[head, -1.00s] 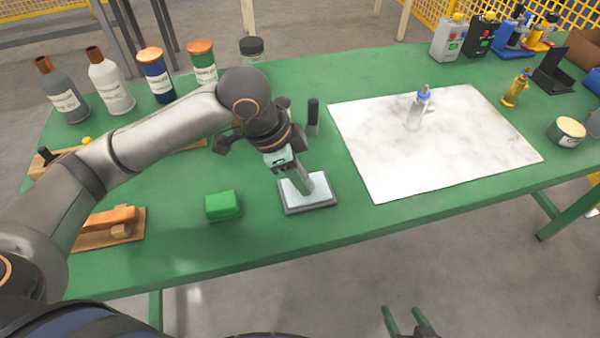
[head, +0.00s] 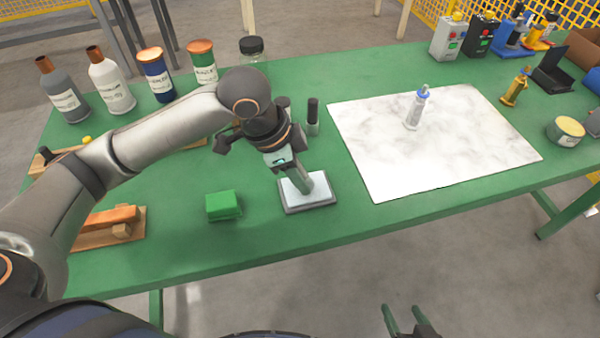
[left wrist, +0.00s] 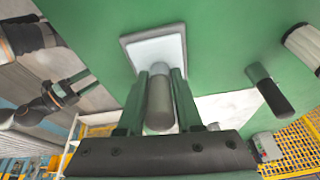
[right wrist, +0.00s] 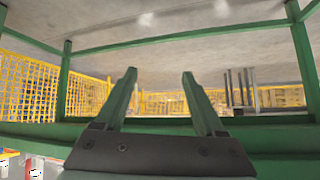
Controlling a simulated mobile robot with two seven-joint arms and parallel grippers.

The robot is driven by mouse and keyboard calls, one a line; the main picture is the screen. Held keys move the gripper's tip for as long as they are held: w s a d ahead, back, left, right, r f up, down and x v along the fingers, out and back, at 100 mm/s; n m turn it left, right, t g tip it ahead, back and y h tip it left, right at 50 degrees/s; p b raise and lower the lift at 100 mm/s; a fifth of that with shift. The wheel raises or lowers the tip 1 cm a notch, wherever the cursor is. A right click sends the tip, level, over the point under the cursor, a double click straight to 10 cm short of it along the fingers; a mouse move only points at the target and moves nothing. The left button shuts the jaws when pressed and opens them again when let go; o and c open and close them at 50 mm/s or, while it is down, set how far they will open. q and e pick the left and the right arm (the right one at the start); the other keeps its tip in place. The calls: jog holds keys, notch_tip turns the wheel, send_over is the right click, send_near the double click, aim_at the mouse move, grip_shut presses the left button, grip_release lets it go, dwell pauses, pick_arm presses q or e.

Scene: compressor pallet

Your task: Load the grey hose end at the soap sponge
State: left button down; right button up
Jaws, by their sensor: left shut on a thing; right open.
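My left gripper (head: 304,184) is shut on a grey cylinder, the grey hose end (left wrist: 159,104), which also shows between its fingers (left wrist: 158,88) in the left wrist view. The gripper points down over a pale, white-topped pad in a grey tray (head: 290,208); the tray also shows in the left wrist view (left wrist: 128,52). The hose end's lower end is at or just above the pad; I cannot tell whether they touch. A green block (head: 223,205) lies left of the tray. I cannot tell which is the soap sponge. My right gripper (head: 405,322) is open and empty, off the table's front edge.
A black-topped grey cylinder (head: 313,118) stands behind the tray. A white marbled board (head: 470,140) with a blue-capped bottle (head: 417,107) lies right. Several bottles and jars (head: 111,82) stand at back left. A wooden block with an orange bar (head: 110,218) lies left. The table front (head: 200,255) is clear.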

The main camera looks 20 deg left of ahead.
aim_at(307, 174)
pick_arm(q)
jog(key=shift+r+p, duration=0.7)
jog(key=shift+p, duration=0.4)
jog(key=shift+r+p, duration=0.75)
jog(key=shift+p, duration=0.2)
jog(key=shift+r+p, duration=0.6)
jog(key=shift+p, duration=0.25)
jog(key=shift+r+p, duration=0.9)
jog(key=shift+p, duration=0.3)
jog(key=shift+r+p, duration=0.3)
jog(key=shift+p, duration=0.05)
jog(key=shift+r+p, duration=0.25)
jog(key=shift+p, duration=0.2)
pick_arm(e)
jog(key=s+d+r, duration=0.1)
jog(key=d+r, duration=0.2)
jog(key=r, duration=0.3)
jog(key=shift+s+d+m+h, duration=0.15)
jog(key=shift+s+m+h, duration=0.15)
jog(key=shift+h, duration=0.1)
jog(key=shift+f, duration=0.1)
